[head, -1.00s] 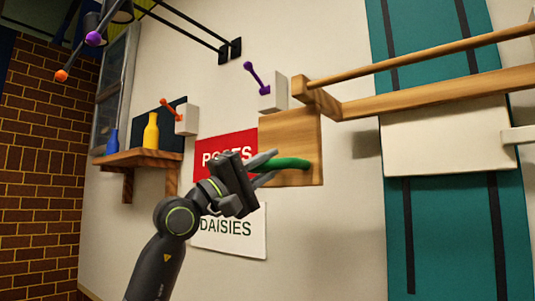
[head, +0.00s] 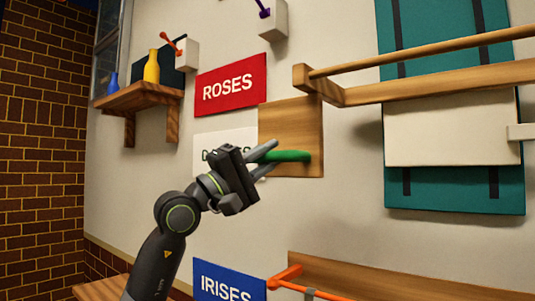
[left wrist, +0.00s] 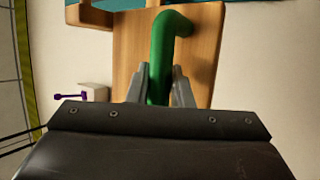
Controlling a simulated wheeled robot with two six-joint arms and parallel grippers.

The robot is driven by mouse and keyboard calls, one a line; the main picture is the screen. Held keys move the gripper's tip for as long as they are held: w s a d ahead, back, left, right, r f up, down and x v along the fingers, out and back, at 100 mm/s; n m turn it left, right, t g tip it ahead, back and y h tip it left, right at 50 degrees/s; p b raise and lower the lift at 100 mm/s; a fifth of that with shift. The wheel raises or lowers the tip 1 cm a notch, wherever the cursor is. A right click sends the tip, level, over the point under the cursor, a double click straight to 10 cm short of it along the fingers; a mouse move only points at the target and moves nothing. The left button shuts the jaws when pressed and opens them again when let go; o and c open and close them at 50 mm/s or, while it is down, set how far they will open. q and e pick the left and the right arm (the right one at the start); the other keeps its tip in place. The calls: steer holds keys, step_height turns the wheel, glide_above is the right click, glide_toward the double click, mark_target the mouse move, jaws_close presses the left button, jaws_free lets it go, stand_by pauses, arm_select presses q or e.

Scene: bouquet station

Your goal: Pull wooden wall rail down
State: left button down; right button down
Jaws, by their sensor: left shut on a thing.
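A green handle (head: 292,156) sticks out from the plate and also shows in the left wrist view (left wrist: 161,62). My left gripper (head: 268,160) is shut on the green handle; its fingers lie on both sides of it in the left wrist view (left wrist: 170,90). My right gripper is in neither current view.
A red ROSES sign (head: 230,85) and a partly covered white sign (head: 207,146) are left of the plate. A cream panel (head: 450,135) hangs before a teal panel (head: 455,195). Below are a blue IRISES sign (head: 228,281) and an orange bar (head: 288,276). A shelf with bottles (head: 140,97) is left.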

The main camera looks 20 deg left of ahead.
stand_by(0.3)
arm_select(q)
steer(key=c, duration=1.6)
jaws_free()
steer(key=shift+o, duration=0.2)
steer(key=shift+f, duration=0.1)
